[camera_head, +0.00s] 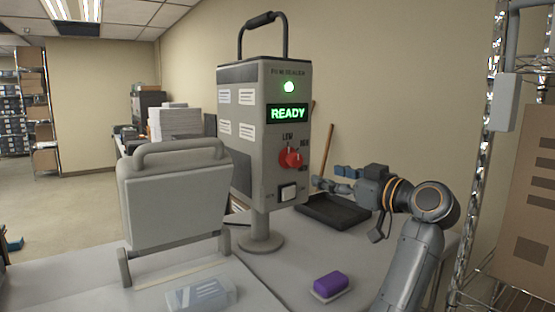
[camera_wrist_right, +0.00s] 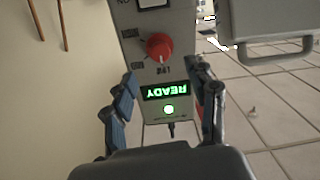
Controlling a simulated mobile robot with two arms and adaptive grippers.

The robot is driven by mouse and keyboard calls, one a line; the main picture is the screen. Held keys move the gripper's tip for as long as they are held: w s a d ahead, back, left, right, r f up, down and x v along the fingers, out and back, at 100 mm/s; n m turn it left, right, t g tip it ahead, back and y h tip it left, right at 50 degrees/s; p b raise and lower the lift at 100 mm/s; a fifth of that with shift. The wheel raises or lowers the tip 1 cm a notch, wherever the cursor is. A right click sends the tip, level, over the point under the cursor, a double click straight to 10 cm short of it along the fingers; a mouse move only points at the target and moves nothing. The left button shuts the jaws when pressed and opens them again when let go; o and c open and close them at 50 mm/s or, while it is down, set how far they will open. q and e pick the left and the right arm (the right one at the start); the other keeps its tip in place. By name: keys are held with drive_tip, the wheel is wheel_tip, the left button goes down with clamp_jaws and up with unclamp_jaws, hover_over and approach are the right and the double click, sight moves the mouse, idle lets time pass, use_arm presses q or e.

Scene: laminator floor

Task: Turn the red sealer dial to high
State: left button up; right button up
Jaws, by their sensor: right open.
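The red dial (camera_head: 290,158) is on the front of the grey sealer (camera_head: 275,190), under a green READY display (camera_head: 288,113). Its pale mark appears to point up at the LOW label; the other labels are too small to read surely. The dial also shows, upside down, in the right wrist view (camera_wrist_right: 159,46). My right gripper (camera_head: 331,178) is open and empty, to the right of the dial and apart from it. In the wrist view its fingers (camera_wrist_right: 163,74) spread either side of the panel. A blue tip (camera_head: 14,244) at the left edge may be my left gripper.
A white rocker switch (camera_head: 288,192) sits below the dial. A grey handled machine (camera_head: 175,200) stands left of the sealer. A black tray (camera_head: 335,212) lies behind my right arm. A purple block (camera_head: 330,284) and clear pouch (camera_head: 202,294) lie in front. A wire rack (camera_head: 480,170) stands right.

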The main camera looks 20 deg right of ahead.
sight(298, 161)
drive_tip(key=p+x, duration=0.1)
drive_tip(key=x, duration=0.1)
drive_tip(key=r+p+x, duration=0.1)
drive_tip(key=x, duration=0.2)
drive_tip(key=r+p+x, duration=0.1)
drive_tip(key=p+x, duration=0.1)
drive_tip(key=shift+w+a, duration=0.25)
drive_tip(key=shift+w, duration=0.1)
drive_tip(key=p+x, duration=0.1)
drive_tip(key=x, duration=0.2)
drive_tip(key=shift+w+f, duration=0.1)
drive_tip(key=shift+w, duration=0.3)
drive_tip(key=shift+w+a+f, duration=0.15)
drive_tip(key=shift+w, duration=0.15)
drive_tip(key=shift+s, duration=0.1)
drive_tip(key=c, duration=0.9)
drive_tip(key=shift+c, duration=1.2)
use_arm(q)
wheel_tip(298, 161, up, 5)
drive_tip(key=s, duration=0.3)
drive_tip(key=shift+d+r, duration=0.2)
drive_tip(key=shift+d, duration=0.05)
